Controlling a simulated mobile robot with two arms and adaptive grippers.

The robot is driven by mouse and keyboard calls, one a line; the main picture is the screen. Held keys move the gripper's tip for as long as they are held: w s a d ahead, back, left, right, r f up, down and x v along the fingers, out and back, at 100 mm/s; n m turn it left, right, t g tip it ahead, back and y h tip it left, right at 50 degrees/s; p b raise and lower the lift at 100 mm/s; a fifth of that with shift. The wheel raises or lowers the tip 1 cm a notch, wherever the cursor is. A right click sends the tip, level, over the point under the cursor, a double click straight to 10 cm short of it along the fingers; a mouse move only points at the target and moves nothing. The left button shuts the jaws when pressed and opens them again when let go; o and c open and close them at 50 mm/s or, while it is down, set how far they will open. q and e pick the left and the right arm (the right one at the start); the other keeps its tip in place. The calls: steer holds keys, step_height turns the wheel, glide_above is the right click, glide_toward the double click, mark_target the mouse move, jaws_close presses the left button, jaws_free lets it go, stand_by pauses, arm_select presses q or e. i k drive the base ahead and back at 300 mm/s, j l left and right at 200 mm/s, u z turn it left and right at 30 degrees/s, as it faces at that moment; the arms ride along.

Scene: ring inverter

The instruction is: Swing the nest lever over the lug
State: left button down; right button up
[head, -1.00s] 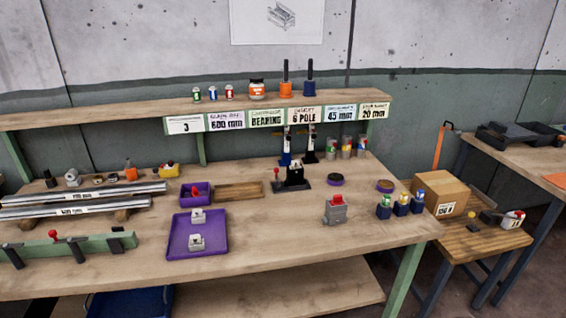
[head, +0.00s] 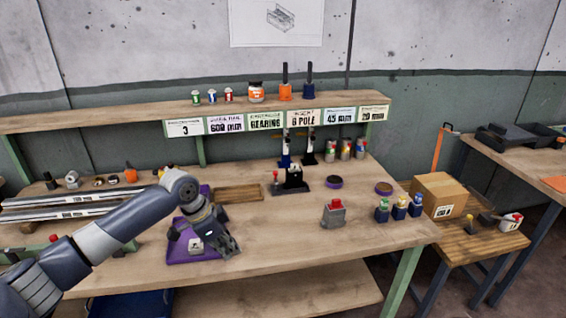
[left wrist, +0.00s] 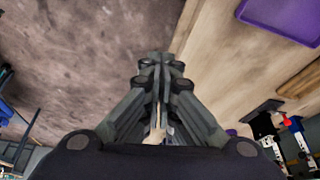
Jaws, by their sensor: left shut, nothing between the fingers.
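A black fixture (head: 292,186), which looks like the nest, stands at the middle of the bench. A short lever with a red knob (head: 276,176) stands upright at its left side. A lug is too small to make out. My left gripper (head: 228,246) is over the front right of the purple tray (head: 180,252), left of and nearer than the fixture, and apart from it. Its fingers (left wrist: 160,62) are together and empty in the left wrist view. My right gripper is not in view.
A grey block with a red top (head: 334,213) stands right of the gripper, with several small blue-based bottles (head: 400,208) beyond. A wooden tray (head: 238,193) lies left of the fixture. Bare bench lies between gripper and fixture.

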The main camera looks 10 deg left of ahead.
mark_target(275, 172)
steer(key=i, duration=1.9)
